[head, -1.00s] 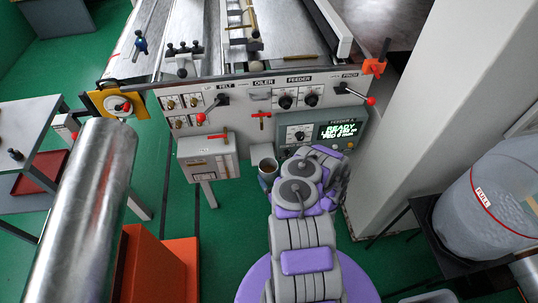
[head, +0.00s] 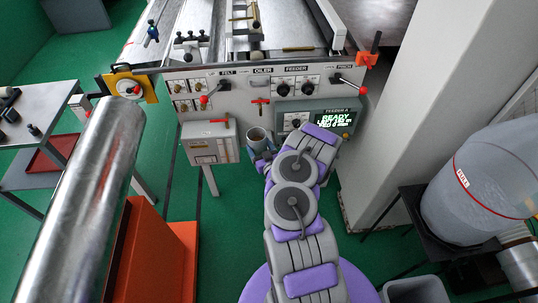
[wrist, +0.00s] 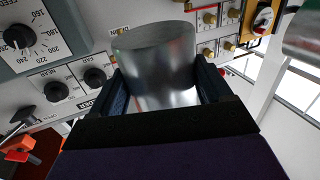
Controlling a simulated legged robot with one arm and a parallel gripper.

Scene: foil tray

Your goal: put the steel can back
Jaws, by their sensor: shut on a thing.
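The steel can (head: 257,134) is in my gripper (head: 262,150), in front of the machine's control panel in the head view. It looks roughly upright there, with its round top facing up. In the wrist view the can (wrist: 158,60) is shiny grey metal and sits between the two dark fingers of my gripper (wrist: 165,85), which is shut on it. The fingers and palm hide the can's lower part. Its clearance from the panel behind is hard to tell.
The machine's panel (head: 235,90) has knobs and red-tipped levers. A grey box (head: 210,150) stands left of the can, and a display unit (head: 318,118) right. A large metal cylinder (head: 90,190) and an orange block (head: 160,250) are at left.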

